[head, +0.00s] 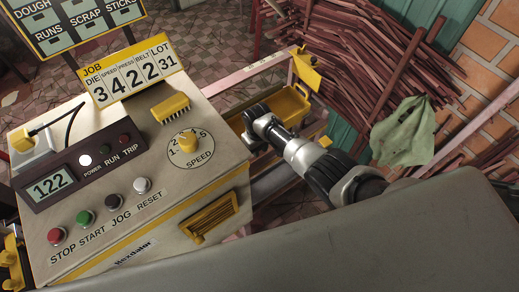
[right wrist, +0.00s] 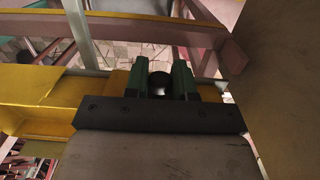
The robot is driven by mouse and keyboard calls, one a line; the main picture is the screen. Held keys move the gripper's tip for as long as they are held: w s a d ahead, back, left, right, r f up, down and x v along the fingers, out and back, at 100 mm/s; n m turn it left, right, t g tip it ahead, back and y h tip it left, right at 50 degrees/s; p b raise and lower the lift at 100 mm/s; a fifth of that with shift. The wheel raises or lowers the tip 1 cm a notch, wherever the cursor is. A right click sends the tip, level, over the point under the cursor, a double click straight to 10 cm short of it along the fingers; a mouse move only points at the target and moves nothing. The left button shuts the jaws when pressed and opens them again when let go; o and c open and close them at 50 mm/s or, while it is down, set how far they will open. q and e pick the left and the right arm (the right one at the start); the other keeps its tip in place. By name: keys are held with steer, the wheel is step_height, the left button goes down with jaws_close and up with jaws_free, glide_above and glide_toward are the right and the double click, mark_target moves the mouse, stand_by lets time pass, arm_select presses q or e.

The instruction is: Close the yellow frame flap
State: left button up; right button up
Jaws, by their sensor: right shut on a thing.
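A yellow panel with a raised rim, which looks like the frame flap (head: 289,104), lies on the pink frame right of the control cabinet in the head view. My right arm reaches in from the right, and its gripper (head: 250,133) is at the panel's near left side, beside the cabinet. In the right wrist view, the two green fingers of the right gripper (right wrist: 162,80) are closed around a round black knob (right wrist: 160,84). Yellow metal (right wrist: 40,86) shows to the left of and behind the fingers. How the knob joins it is hidden. My left gripper is not in view.
The control cabinet (head: 120,200) with buttons and a speed dial (head: 188,143) stands close left of the gripper. Pink frame rails (head: 245,80) run behind. Bundled reddish sticks (head: 350,60) and a green cloth (head: 405,135) are at the right.

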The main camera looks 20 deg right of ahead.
stand_by(0.4)
steer(key=o, duration=0.9)
steer(key=shift+r, duration=0.45)
steer(key=r, duration=0.3)
steer(key=r+p, duration=0.1)
steer(key=r, duration=0.2)
steer(key=r+p, duration=0.1)
steer(key=r, duration=0.2)
steer(key=shift+w+a+r, duration=0.1)
steer(key=shift+w+r, duration=0.2)
steer(key=shift+r, duration=0.1)
